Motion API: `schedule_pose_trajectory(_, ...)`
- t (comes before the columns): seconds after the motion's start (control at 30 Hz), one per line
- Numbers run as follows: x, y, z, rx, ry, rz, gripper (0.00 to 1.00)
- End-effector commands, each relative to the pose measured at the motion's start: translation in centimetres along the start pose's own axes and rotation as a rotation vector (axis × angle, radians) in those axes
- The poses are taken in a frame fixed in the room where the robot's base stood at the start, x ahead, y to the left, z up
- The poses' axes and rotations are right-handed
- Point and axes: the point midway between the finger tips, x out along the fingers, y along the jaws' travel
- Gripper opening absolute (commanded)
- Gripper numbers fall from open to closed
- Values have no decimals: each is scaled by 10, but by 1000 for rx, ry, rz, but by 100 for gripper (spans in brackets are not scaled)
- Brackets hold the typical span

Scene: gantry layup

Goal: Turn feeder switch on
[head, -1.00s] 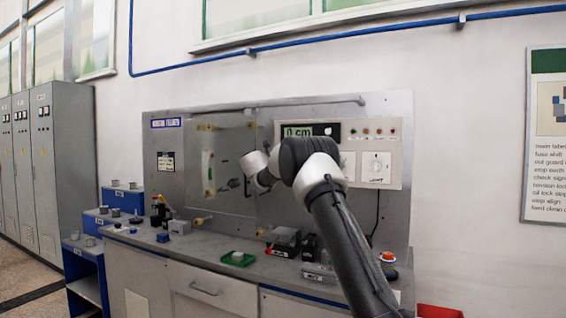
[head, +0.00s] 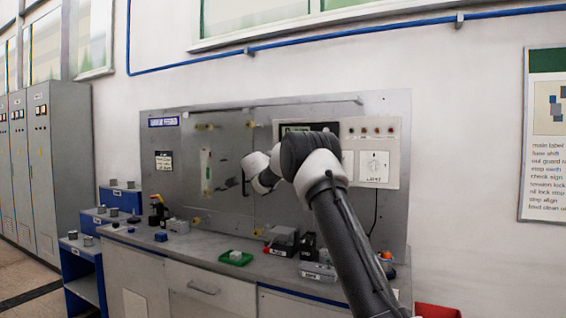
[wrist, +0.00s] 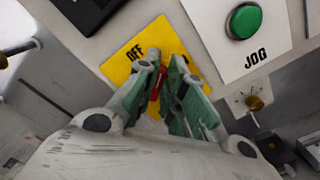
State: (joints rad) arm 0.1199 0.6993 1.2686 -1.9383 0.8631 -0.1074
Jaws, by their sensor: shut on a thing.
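In the wrist view the feeder switch shows as a yellow plate (wrist: 117,68) with the word OFF at its upper left and a red lever (wrist: 154,98). My gripper (wrist: 165,64) has its green-padded fingers around the red lever, close against the plate, and is shut on it. In the head view my arm covers part of the grey panel (head: 225,150), and I cannot make out the switch there.
A green JOG button (wrist: 244,21) sits on a white plate close beside the switch. On the bench are a green tray (head: 236,259) and several small devices. A white control box (head: 380,150) is on the panel.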

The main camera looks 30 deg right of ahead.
Motion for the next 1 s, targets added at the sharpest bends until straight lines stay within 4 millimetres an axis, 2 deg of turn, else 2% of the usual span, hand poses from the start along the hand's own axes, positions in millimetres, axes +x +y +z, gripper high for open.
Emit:
schedule_pose_trajectory(0.5, 0, -8, -2, 450, 0, -2, 0)
schedule_pose_trajectory(0.7, 0, -10, -3, 564, 0, -3, 0)
schedule_pose_trajectory(1.0, 0, -12, -4, 647, -1, -3, 0)
